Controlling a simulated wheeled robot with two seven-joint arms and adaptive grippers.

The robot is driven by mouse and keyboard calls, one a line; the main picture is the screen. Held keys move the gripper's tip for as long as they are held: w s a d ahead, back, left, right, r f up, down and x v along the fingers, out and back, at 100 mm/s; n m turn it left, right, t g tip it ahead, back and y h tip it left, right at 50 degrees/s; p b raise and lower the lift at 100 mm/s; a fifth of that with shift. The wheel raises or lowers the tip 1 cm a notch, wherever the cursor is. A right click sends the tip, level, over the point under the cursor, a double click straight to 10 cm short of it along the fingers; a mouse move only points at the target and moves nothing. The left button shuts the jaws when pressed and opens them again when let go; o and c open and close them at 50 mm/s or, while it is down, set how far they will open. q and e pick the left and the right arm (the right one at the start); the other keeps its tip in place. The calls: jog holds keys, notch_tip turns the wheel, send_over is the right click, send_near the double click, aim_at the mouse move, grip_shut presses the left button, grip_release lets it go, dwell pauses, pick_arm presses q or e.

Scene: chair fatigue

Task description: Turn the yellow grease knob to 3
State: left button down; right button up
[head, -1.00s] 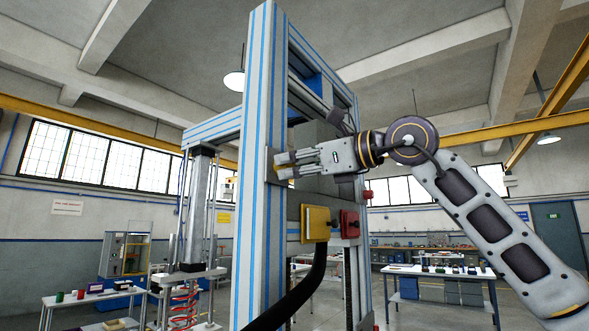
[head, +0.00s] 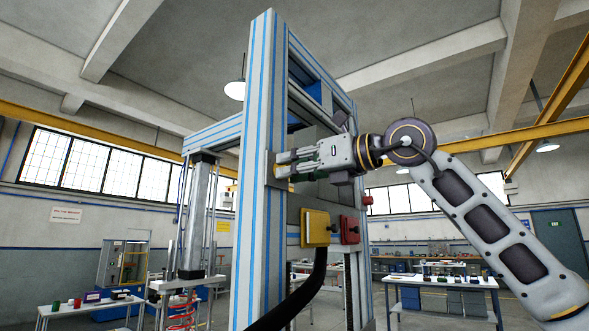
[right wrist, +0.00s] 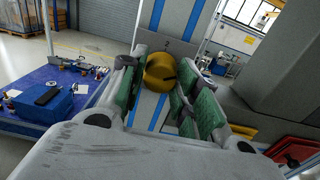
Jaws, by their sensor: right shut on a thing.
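The yellow grease knob (right wrist: 160,72) sits on the blue-striped machine column (right wrist: 166,30) in the right wrist view. A "2" is printed on the plate just above it, and a dark mark shows on the knob's right side. No "3" can be made out. My right gripper (right wrist: 163,88) is closed around the knob, with a green-padded finger on each side. In the head view my right gripper (head: 283,164) reaches in from the right to a grey plate on the column, and its fingers hide the knob. My left gripper is not in view.
A yellow box (head: 315,228) and a red box (head: 350,229) are mounted below the gripper, with a thick black hose (head: 300,295) hanging from the yellow one. A spring-and-cylinder fixture (head: 190,225) stands left of the column. A worktable (head: 440,283) stands behind at right.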

jog(key=shift+a+f, duration=0.1)
jog(key=shift+f, duration=0.1)
jog(key=o, duration=1)
jog(key=shift+r, duration=0.1)
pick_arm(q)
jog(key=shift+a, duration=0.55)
pick_arm(e)
jog(key=shift+v, duration=6.05)
